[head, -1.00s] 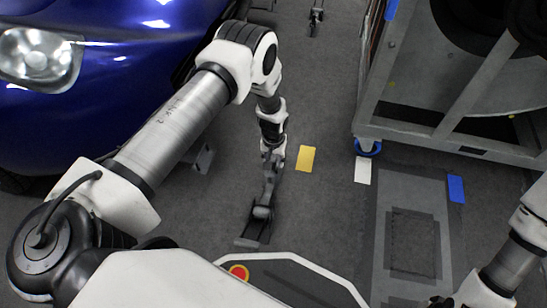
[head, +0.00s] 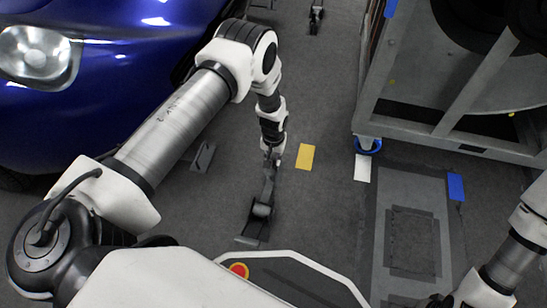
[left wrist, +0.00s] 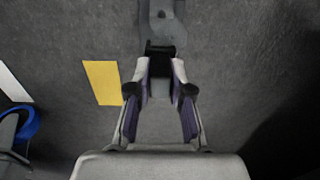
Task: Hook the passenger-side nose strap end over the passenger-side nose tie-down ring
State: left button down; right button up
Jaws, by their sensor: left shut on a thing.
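My left gripper (head: 271,158) hangs low over the grey floor, right of the blue car (head: 110,105). It is shut on a dark end piece, which I take as the strap end (left wrist: 160,52); it shows between the fingertips (left wrist: 160,85) in the left wrist view. A grey length runs from there toward a dark floor fitting (head: 258,222) nearer my base; whether the two are joined is unclear. A dark grey bracket (head: 203,157) stands by the car's nose. I cannot make out which part is the tie-down ring. My right gripper is out of view.
A yellow floor marker (head: 305,157) lies just right of my left gripper. A grey wheeled frame (head: 450,145) with a blue caster (head: 368,146) stands at the right. White (head: 363,168) and blue (head: 456,187) markers lie near it. Another small fitting (head: 316,15) is farther back.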

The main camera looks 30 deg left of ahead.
pick_arm(q)
jog(key=shift+r, duration=0.4)
jog(key=shift+r+p, duration=1.9)
jog(key=shift+r, duration=0.05)
